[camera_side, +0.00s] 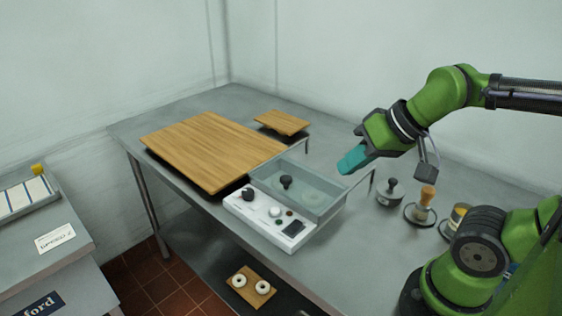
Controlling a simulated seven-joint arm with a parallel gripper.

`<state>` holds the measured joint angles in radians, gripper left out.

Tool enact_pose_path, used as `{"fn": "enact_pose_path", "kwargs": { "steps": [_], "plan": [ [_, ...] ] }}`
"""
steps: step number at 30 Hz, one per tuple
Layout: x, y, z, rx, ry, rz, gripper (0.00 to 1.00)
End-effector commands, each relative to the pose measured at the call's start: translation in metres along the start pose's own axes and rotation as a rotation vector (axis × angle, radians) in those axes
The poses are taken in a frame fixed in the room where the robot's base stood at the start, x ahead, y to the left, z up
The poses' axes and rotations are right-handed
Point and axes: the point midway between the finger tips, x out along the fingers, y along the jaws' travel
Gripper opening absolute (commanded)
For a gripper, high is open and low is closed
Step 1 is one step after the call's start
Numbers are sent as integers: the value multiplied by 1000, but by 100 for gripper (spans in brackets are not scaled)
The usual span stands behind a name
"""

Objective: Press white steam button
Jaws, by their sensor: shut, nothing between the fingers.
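The kettle (330,212) is a grey, see-through-walled basin set in the metal table, with a white control panel (240,210) on its front. A round white button (274,211) sits near the middle of the panel, which I take to be the steam button. Beside it are a black knob (248,195), small dark red and green buttons and a dark display (293,228). My gripper (346,166), with teal fingers, is shut and empty. It is in the air above the back right of the kettle, apart from the panel. Nothing hides the white button.
A large wooden board (205,150) and a small one (281,122) lie left of and behind the kettle. A dark lidded item (389,193) and a wooden-handled tool (425,200) stand at right. Air above the panel is clear.

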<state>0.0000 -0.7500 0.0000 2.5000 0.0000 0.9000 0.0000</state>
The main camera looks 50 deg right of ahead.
Motion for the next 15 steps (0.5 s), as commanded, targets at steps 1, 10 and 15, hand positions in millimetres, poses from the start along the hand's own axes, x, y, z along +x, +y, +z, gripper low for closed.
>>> {"fn": "enact_pose_path", "kwargs": {
  "steps": [1,10,15],
  "plan": [
    [0,0,0,0,0,0,0],
    [1,1,0,5,-3,4,0],
    [18,10,0,46,-66,38,0]
  ]
}}
